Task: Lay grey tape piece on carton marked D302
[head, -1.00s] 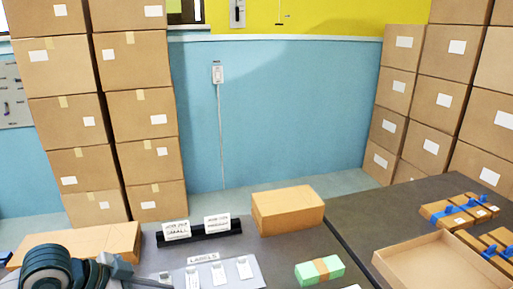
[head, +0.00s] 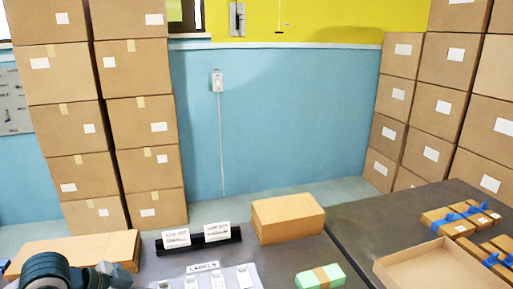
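One brown carton (head: 288,220) stands at the back middle of the grey table. A long, low brown carton (head: 72,254) lies at the left, partly behind my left arm. I can read no D302 mark on either one. I see no grey tape piece in this view. Part of my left arm shows at the bottom left corner, in front of the left carton. No gripper fingers can be made out there, and the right arm is out of view.
A black holder (head: 199,243) with two white cards stands between the cartons, behind a grey labels board (head: 205,268). A green box (head: 320,277) with a brown band is at the front. An open tray (head: 440,268) and small blue-ribboned boxes (head: 447,221) are on the right table.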

